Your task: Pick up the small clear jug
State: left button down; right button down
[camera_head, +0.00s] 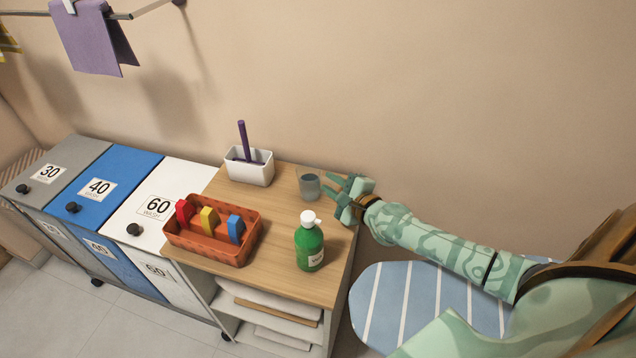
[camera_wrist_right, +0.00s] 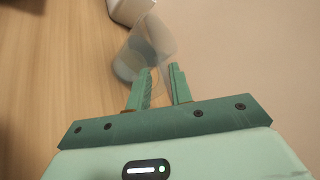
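The small clear jug (camera_head: 309,187) stands upright on the wooden top (camera_head: 283,275), near its back right. In the right wrist view the see-through jug (camera_wrist_right: 143,50) is just ahead of the fingertips, with part of it behind them. My right gripper (camera_head: 328,185) is at the jug's right side, fingers pointing left towards it. In the wrist view the gripper (camera_wrist_right: 161,70) is open, with a gap between its fingers. I cannot tell whether a finger touches the jug. My left gripper is not in view.
A green bottle (camera_head: 309,248) with a white cap stands in front of the jug. A white holder (camera_head: 249,172) with a purple stick is to its left. An orange basket (camera_head: 206,251) holds red, yellow and blue items. The wall is close behind. A striped ironing board (camera_head: 385,305) lies below my right arm.

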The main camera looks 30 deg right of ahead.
jog(key=shift+s+f, duration=0.1)
jog(key=shift+f, duration=0.15)
